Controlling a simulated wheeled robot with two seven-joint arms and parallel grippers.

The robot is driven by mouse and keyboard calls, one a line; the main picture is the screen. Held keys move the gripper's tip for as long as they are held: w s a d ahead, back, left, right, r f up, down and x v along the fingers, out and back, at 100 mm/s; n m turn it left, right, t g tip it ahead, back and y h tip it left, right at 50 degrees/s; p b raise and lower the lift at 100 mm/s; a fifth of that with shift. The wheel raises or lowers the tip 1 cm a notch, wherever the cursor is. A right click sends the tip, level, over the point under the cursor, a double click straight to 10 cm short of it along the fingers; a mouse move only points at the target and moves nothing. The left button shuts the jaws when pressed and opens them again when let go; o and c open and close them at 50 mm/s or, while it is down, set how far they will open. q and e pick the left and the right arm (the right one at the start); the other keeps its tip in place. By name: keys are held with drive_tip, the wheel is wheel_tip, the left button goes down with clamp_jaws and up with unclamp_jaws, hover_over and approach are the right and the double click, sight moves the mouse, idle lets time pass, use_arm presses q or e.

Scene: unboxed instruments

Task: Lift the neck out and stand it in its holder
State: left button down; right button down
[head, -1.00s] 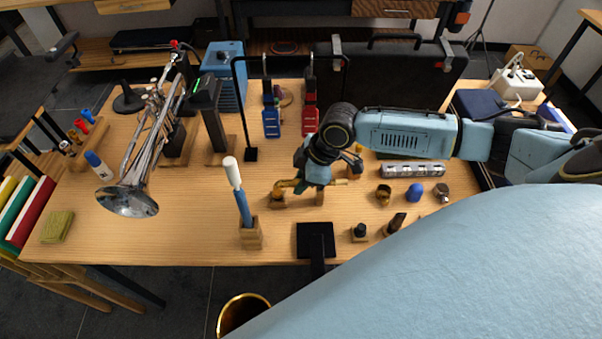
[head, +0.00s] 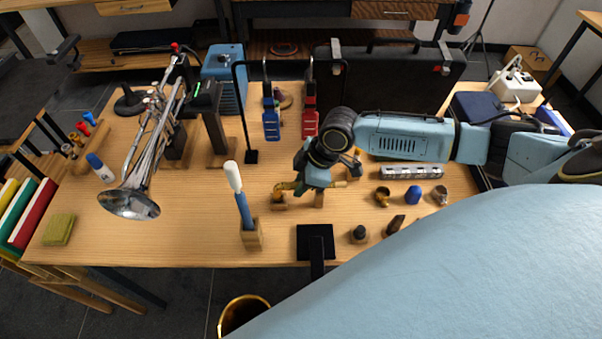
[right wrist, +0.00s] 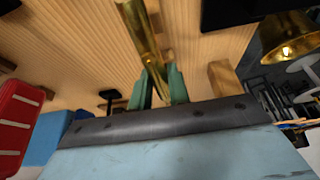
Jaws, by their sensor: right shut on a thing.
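The neck (head: 285,186) is a curved brass tube near the middle of the table in the head view. My right gripper (head: 312,184) is over it, coming from the right, and partly hides it. In the right wrist view the gripper's green fingers (right wrist: 158,88) are closed around the brass tube (right wrist: 140,28). Small wooden blocks (head: 279,204) stand below the neck and gripper. I cannot tell whether the neck is clear of them, or which is its holder. My left gripper is not in view.
A blue tool with a white handle (head: 240,198) stands in a wooden block in front left. A trumpet (head: 150,150) rests on a stand at left. A black stand plate (head: 315,241) and several small mouthpieces and caps (head: 414,195) lie to the front and right.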

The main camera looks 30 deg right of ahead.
drive_tip(key=shift+f, duration=0.55)
idle(0.4)
idle(0.4)
drive_tip(key=c, duration=1.3)
unclamp_jaws()
drive_tip(key=shift+o, duration=0.2)
drive_tip(key=p+v, duration=0.1)
drive_tip(key=v, duration=1.1)
drive_tip(key=shift+r, duration=0.1)
drive_tip(key=shift+s+d+r, duration=0.15)
drive_tip(key=shift+r, duration=0.45)
